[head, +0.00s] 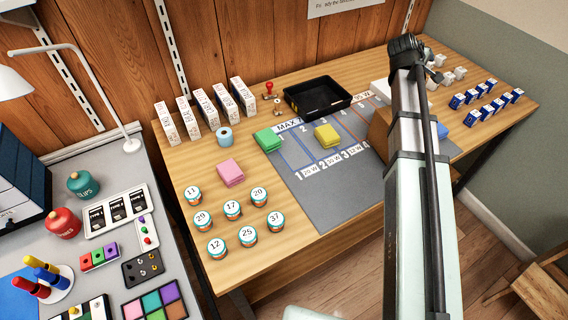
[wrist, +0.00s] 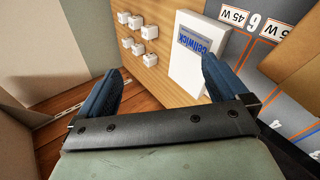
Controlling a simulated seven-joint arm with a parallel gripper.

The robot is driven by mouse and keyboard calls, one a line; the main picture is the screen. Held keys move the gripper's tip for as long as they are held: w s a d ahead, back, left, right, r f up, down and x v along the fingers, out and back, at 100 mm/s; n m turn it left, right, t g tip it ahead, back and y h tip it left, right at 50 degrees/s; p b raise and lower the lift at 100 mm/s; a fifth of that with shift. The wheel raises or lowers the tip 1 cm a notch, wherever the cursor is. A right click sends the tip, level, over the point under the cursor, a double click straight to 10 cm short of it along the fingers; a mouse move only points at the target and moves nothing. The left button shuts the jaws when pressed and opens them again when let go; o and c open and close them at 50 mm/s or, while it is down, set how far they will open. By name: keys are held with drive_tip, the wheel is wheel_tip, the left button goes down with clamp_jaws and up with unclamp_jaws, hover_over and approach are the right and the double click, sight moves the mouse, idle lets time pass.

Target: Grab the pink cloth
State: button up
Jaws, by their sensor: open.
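The pink cloth (head: 230,173) is a folded square lying flat on the wooden table, left of the grey mat, in the head view. It is not in the wrist view. A green cloth (head: 268,140) lies behind it to the right, and a yellow cloth (head: 327,136) lies on the mat. My gripper (wrist: 160,88) shows in the wrist view with its two blue fingers wide apart and nothing between them. It is over the right part of the table, far from the pink cloth. In the head view my arm hides the gripper.
Several numbered tins (head: 232,209) stand just in front of the pink cloth. White and red boxes (head: 205,109), a blue tape roll (head: 224,136) and a black tray (head: 317,97) stand behind. A white box (wrist: 196,58) and white cubes (wrist: 137,33) lie near my gripper.

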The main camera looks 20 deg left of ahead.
drive_tip(key=s+a+f+n+g+y, duration=0.1)
drive_tip(key=s+a+n, duration=0.1)
drive_tip(key=a, duration=0.5)
drive_tip(key=s+a+f+n+y, duration=0.1)
drive_tip(key=s+a, duration=0.1)
drive_tip(key=a, duration=0.5)
drive_tip(key=n+g+y, duration=0.4)
drive_tip(key=n+g, duration=0.3)
drive_tip(key=n, duration=0.6)
approach(229, 169)
drive_tip(key=shift+w+f, duration=0.15)
drive_tip(key=shift+f, duration=4.9)
drive_tip(key=c, duration=0.8)
drive_tip(key=shift+r, duration=0.1)
